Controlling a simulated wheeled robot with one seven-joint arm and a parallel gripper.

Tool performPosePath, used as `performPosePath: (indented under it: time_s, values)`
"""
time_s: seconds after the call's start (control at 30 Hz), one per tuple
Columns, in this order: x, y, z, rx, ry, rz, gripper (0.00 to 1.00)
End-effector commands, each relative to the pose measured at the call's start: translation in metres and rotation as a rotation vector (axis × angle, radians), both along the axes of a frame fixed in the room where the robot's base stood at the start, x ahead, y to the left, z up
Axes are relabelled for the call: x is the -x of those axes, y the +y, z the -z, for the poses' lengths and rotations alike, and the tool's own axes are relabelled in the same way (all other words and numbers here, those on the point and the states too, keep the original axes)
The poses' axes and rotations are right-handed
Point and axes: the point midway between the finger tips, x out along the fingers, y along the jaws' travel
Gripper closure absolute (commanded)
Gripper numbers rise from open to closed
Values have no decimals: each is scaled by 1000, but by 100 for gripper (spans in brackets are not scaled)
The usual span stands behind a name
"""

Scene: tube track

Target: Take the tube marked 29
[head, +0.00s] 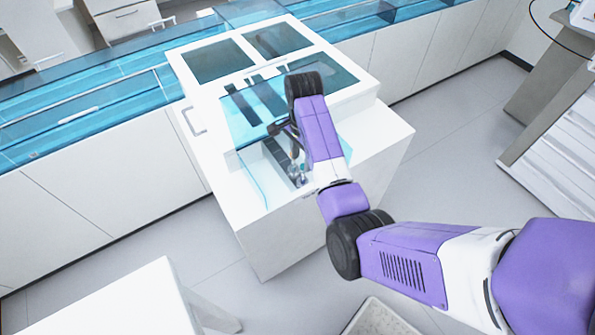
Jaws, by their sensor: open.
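The white track machine (360,165) stands in the middle of the head view, with clear blue panels and dark slots in its top. A few small tubes (301,173) stand close together at the near end of a dark grey track (278,152). No number can be read on any of them, so I cannot tell which is 29. My gripper (295,157) is open and points down just above or beside these tubes. My own arm hides part of it, and I cannot tell whether its fingers touch a tube.
A clear blue guard (252,178) stands along the left side of the track. A long blue-covered conveyor (90,110) runs behind. A white table (110,305) is at lower left, a pale bin (378,318) at the bottom. Grey floor is free to the right.

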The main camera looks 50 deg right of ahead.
Motion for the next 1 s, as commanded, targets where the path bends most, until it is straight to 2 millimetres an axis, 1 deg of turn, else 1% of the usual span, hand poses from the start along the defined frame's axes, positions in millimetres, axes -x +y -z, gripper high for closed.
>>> performPosePath:
  time_s: [0.33,0.6,0.73,0.93,0.97,1.0]
  values:
    - [2,-2,33,-2,4,1,56]
    - [2,-6,70,-1,3,0,56]
    - [2,-6,76,0,1,0,56]
    - [2,-6,76,0,0,0,56]
    - [2,-6,76,0,0,0,62]
    - [2,-6,76,0,0,0,70]
